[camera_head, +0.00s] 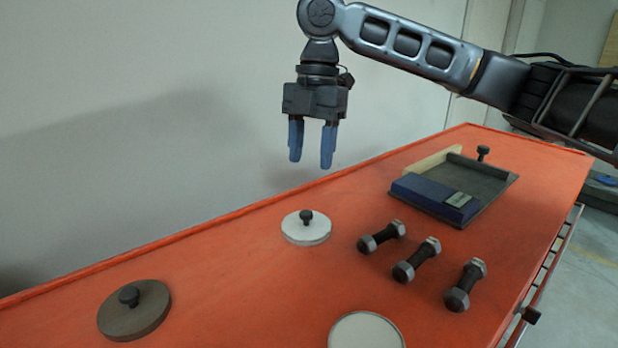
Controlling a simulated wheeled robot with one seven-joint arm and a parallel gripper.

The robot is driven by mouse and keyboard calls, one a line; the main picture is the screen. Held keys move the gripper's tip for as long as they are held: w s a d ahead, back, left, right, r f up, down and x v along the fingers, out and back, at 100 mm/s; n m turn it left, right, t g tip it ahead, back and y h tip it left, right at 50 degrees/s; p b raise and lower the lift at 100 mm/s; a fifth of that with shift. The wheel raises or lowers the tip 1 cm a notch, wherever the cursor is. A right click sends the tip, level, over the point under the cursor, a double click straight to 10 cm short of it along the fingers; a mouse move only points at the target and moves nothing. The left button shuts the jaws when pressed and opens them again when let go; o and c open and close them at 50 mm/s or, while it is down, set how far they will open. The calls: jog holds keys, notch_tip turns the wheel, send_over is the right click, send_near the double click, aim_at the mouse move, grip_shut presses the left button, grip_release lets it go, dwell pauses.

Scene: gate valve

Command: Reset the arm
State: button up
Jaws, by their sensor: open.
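My gripper (312,146) hangs from my arm near the top middle of the head camera view. Its two blue fingers point down and stand apart, with nothing between them. It is in the air, well above the orange table (230,262), near its back edge. A white round disc with a black knob (305,229) sits on the table lower in the picture than the fingers, apart from them.
A brown knobbed disc (134,310) lies at the front left. Three dark bolts (415,260) lie right of the middle. A pale round disc (365,332) is cut by the bottom edge. A grey tray (488,186) holds a blue box (433,196). A wall stands behind.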

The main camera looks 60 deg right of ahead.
jog(key=shift+d+r, duration=0.15)
jog(key=shift+r, duration=0.75)
